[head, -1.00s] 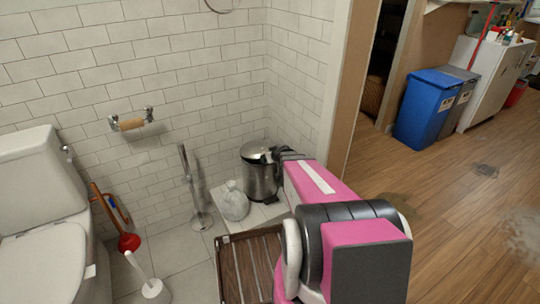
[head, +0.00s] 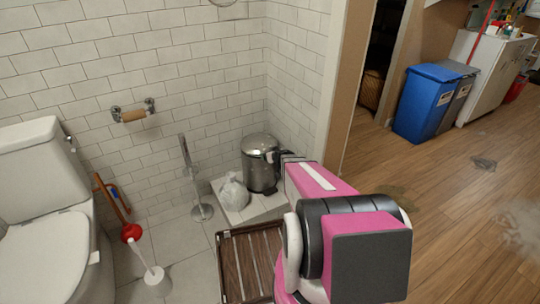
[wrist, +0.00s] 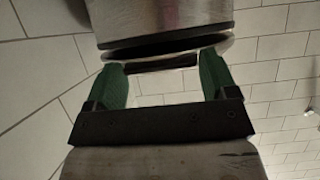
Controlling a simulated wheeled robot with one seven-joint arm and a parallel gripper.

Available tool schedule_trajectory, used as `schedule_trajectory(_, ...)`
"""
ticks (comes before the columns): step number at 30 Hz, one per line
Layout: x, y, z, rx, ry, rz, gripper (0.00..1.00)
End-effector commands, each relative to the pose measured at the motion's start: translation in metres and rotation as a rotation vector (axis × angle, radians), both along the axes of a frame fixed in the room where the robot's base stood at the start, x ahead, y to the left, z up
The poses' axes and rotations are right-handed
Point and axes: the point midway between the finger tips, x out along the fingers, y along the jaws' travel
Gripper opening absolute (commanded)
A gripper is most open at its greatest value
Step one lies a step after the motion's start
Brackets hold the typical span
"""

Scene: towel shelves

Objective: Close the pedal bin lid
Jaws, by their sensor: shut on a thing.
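My gripper (head: 273,157) is at the right front of the lid's edge, partly hidden by my pink arm. In the wrist view, the bin's steel body (wrist: 160,14) fills the top, with a dark band and a pale rim below it. My gripper's green fingers (wrist: 163,64) stand apart, their tips at this rim, shut on the lid's edge. The exact contact is hard to see.
A tied white bag (head: 233,193) stands left of the bin, beside a metal stand (head: 192,180). The toilet (head: 45,235), plunger (head: 131,232) and brush (head: 155,278) are left.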

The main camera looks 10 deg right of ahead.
Motion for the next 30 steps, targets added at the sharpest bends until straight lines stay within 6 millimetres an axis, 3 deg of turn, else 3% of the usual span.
schedule_trajectory(5, 0.0, -0.001, 0.001, 0.002, -0.001, -0.002, 0.36)
schedule_trajectory(6, 0.0, -0.001, 0.001, 0.002, -0.001, -0.002, 0.82)
schedule_trajectory(8, 0.0, -0.001, 0.001, 0.002, -0.001, -0.002, 1.0)
schedule_trajectory(20, -0.007, -0.002, 0.004, 0.0, 0.0, -0.001, 1.0)
schedule_trajectory(30, -0.054, -0.013, 0.03, 0.0, 0.0, -0.001, 1.0)
